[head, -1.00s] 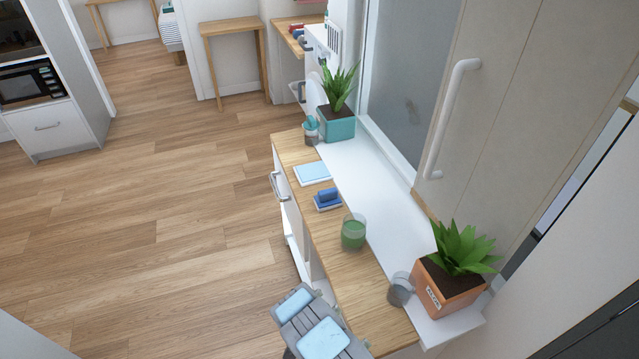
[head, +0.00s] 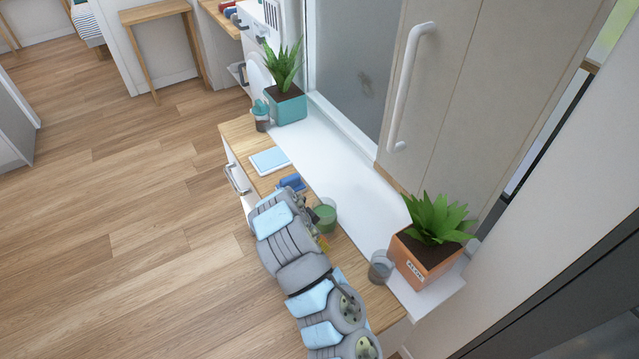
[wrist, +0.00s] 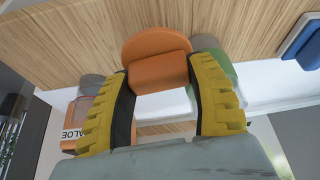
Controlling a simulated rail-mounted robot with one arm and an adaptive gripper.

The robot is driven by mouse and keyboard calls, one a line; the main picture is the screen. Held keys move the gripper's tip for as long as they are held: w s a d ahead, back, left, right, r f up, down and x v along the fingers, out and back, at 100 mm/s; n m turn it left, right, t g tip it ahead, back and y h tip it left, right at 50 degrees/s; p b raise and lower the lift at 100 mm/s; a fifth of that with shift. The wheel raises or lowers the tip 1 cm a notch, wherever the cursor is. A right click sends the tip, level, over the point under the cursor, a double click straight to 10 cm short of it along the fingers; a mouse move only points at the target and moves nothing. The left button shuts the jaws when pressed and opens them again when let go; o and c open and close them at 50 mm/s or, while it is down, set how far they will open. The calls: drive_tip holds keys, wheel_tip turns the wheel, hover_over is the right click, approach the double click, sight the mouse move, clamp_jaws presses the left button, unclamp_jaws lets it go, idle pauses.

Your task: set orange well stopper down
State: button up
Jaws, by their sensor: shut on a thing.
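In the wrist view, the orange well stopper (wrist: 157,48) has a round flange and a blocky body. My gripper (wrist: 158,76) has yellow-backed, black-faced fingers, one on each side of that body, and is shut on it. The wooden counter (wrist: 75,45) shows beyond the stopper; whether they touch I cannot tell. In the head view, my grey and light-blue arm reaches over the counter (head: 239,139) and hides the stopper. Only small yellow bits show beside the arm.
A glass of green liquid (head: 325,216) stands close beside my arm, with a blue block (head: 292,184) just beyond. A grey glass (head: 381,266) and an orange aloe pot (head: 420,262) are at right. A light-blue pad (head: 270,160), a small jar (head: 261,118) and a teal planter (head: 288,106) stand farther back.

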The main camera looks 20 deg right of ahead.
drive_tip(key=m, duration=0.1)
drive_tip(key=d+m, duration=0.1)
drive_tip(key=d+r+m+g, duration=0.1)
drive_tip(key=shift+s+d, duration=0.2)
drive_tip(key=shift+s, duration=0.2)
drive_tip(key=shift+s+d+r+m+g, duration=0.1)
drive_tip(key=shift+s+d+m+g, duration=0.3)
drive_tip(key=shift+m, duration=0.4)
drive_tip(key=shift+s+d+m+g, duration=0.35)
drive_tip(key=shift+s+m, duration=0.1)
drive_tip(key=shift+m, duration=0.35)
drive_tip(key=shift+w+d+b, duration=1.35)
drive_tip(key=shift+d+b, duration=2.3)
drive_tip(key=shift+d, duration=6)
drive_tip(key=shift+f+p, duration=0.65)
drive_tip(key=shift+f, duration=2.5)
drive_tip(key=shift+d+f, duration=0.2)
drive_tip(key=shift+f, duration=0.2)
drive_tip(key=shift+f, duration=0.15)
